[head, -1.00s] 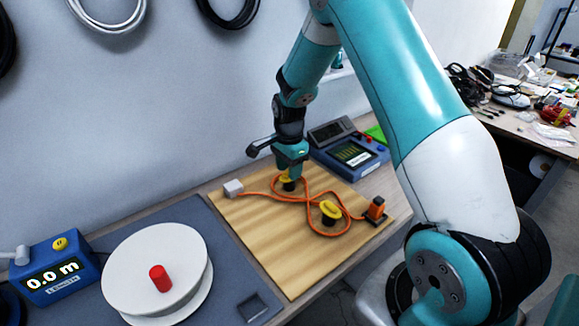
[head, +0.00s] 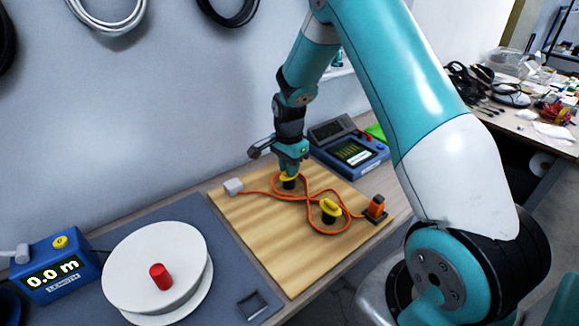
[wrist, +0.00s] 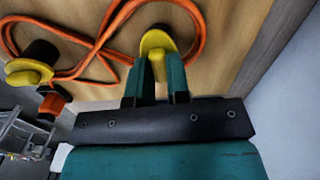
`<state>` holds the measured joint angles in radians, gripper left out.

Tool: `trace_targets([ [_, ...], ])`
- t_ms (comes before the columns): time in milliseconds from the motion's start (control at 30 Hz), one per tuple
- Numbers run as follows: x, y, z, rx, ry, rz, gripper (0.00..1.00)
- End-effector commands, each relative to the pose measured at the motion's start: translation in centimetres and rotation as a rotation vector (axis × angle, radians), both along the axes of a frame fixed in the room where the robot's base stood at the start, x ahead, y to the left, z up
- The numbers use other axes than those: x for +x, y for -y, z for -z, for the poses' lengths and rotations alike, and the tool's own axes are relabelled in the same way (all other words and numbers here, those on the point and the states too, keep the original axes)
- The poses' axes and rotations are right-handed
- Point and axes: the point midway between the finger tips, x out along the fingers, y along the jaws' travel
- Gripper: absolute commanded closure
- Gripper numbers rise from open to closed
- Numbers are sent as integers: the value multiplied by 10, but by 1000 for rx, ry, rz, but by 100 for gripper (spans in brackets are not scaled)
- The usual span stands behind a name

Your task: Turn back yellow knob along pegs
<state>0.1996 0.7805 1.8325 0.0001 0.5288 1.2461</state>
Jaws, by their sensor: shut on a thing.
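Two yellow knobs on black pegs stand on the wooden board (head: 262,232). My gripper (head: 289,172) points down at the far yellow knob (head: 289,178) and is shut on it. In the wrist view my gripper (wrist: 160,82) has its teal fingers on either side of this yellow knob (wrist: 157,42). The near yellow knob (head: 330,207) is free, and shows at the left of the wrist view (wrist: 28,73). An orange cable (head: 262,196) runs in crossing loops around both pegs. It links a white block (head: 233,187) to an orange connector (head: 376,206).
A white reel with a red knob (head: 160,276) and a blue length counter (head: 58,270) reading 0.0 m are at the left. A blue meter (head: 350,150) stands behind the board. The wall is close behind my gripper. The board's front is clear.

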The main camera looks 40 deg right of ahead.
Motion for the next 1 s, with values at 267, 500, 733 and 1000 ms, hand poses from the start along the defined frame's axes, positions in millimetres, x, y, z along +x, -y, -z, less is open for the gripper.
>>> trace_targets([
  [267, 0, 0, -1, 0, 1, -216, 100],
  [500, 0, 0, -1, 0, 1, -445, 100],
  [733, 1, 0, -1, 0, 1, -663, 100],
  [1000, 1, 0, -1, -1, 1, -920, 100],
])
